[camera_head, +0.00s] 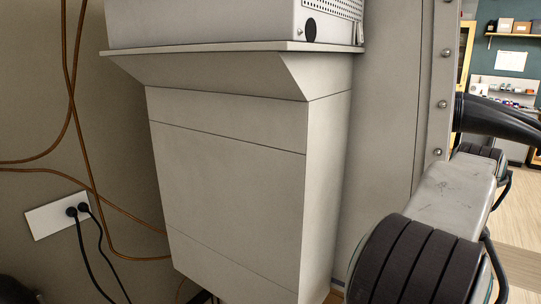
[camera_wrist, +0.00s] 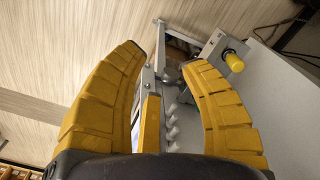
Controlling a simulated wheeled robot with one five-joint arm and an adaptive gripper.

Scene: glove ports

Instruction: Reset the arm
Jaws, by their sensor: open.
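My gripper (camera_wrist: 163,55) shows in the wrist view. Its two curved yellow fingers are spread wide apart, with nothing held between them. A metal bar (camera_wrist: 160,50) with a bracket and several rounded grey pieces shows beyond the fingers, in the gap between them. I cannot tell how far it is from the fingertips. In the head view, my grey arm link and dark ribbed joint fill the lower right. My gripper is not visible there.
A grey cabinet (camera_head: 235,165) stands ahead, beside a bolted panel (camera_head: 390,110). A black tapered sleeve (camera_head: 495,115) sticks out right. Orange cables (camera_head: 68,60) and a socket plate (camera_head: 50,216) are left. The wrist view shows a yellow knob (camera_wrist: 235,62), a grey surface (camera_wrist: 285,110) and wooden floor (camera_wrist: 60,60).

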